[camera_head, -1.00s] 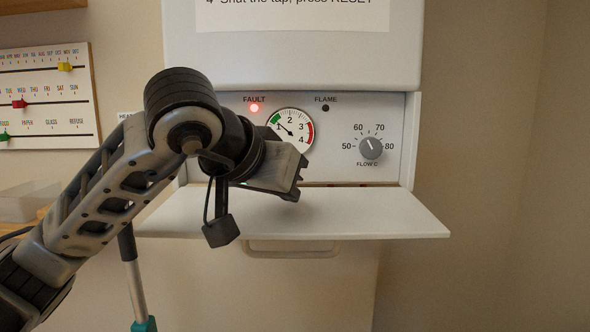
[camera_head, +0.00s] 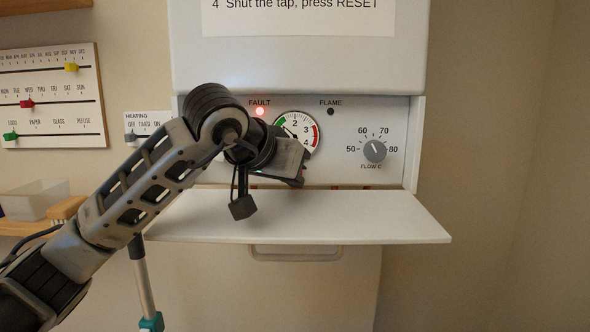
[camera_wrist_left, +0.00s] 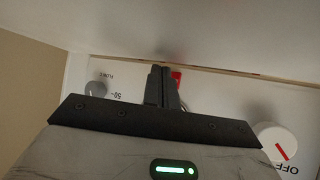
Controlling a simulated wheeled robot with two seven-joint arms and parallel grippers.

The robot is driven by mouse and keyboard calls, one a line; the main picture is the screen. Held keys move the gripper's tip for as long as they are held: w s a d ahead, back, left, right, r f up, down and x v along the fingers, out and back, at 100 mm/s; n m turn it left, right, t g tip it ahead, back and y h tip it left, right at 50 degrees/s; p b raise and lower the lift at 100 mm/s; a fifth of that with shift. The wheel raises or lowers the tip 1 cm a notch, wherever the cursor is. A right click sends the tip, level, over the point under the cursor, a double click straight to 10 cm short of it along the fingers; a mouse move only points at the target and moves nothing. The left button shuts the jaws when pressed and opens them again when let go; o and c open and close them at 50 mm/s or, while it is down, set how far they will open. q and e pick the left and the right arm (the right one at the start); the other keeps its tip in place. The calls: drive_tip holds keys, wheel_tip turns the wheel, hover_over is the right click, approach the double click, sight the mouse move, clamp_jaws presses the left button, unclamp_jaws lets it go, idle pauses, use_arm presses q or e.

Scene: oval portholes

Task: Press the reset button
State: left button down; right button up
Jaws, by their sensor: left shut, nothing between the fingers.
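The heater's control panel (camera_head: 340,172) is behind an open white flap. No button labelled RESET is readable in the head view; my left arm hides the panel's left part. My left gripper (camera_head: 297,172) is in front of the panel, below the gauge (camera_head: 300,122). In the left wrist view my left gripper (camera_wrist_left: 164,70) is shut and empty, pointing at the panel. A small red part (camera_wrist_left: 176,76) shows just beside its fingertips, partly hidden by them. I cannot tell whether it is the reset button or whether the fingers touch it. My right gripper is not in view.
The open flap (camera_head: 330,220) sticks out below the panel. The red FAULT lamp (camera_head: 260,111) is lit; the FLAME lamp (camera_head: 330,111) is dark. A grey flow knob (camera_head: 375,151) is at the right. A white OFF knob (camera_wrist_left: 278,143) shows in the wrist view.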

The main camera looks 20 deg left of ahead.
use_arm(q)
drive_tip(key=shift+w+a, duration=0.15)
drive_tip(key=shift+w, duration=0.3)
idle(1.0)
drive_tip(key=shift+w, duration=0.1)
idle(0.7)
drive_tip(key=shift+w+a, duration=0.15)
drive_tip(key=shift+w, duration=0.15)
